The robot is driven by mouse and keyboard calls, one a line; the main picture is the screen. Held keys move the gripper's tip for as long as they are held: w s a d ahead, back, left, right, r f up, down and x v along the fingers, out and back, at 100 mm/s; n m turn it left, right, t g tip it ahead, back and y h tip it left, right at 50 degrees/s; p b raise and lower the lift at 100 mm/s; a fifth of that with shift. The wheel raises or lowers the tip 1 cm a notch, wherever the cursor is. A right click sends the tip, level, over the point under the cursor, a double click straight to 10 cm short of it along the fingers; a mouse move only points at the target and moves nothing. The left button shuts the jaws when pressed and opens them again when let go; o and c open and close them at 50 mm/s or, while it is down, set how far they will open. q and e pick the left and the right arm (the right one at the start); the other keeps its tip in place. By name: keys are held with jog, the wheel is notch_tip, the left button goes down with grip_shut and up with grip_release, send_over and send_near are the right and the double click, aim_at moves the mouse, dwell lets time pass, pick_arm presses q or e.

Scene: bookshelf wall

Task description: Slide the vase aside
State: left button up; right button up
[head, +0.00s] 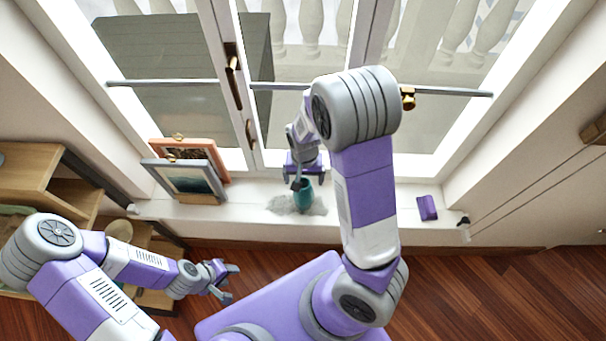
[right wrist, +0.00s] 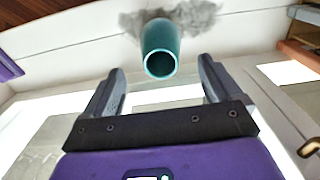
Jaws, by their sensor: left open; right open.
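The teal vase (head: 304,196) stands on the white windowsill, on a grey mottled patch (head: 283,204). In the right wrist view the vase (right wrist: 161,38) shows its round open mouth, between the lines of the two fingers. My right gripper (head: 303,178) is open just at the vase, and its fingers partly cover the vase's top in the head view. The right wrist view shows both fingers (right wrist: 160,66) apart, with a gap on each side of the vase; I see no contact. My left gripper (head: 228,282) is open and empty above the wooden floor at lower left.
Two framed pictures (head: 186,180) lean by the window left of the vase. A purple block (head: 427,208) lies on the sill at the right. The sill (head: 370,213) between vase and block looks clear. Window glass stands behind; wooden shelves (head: 25,170) are at far left.

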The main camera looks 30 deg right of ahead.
aim_at(304, 194)
notch_tip(304, 194, down, 8)
jog(key=b, duration=0.3)
jog(key=shift+r, duration=0.25)
jog(key=c, duration=1.3)
jog(key=shift+d, duration=0.1)
jog(key=shift+c, duration=0.3)
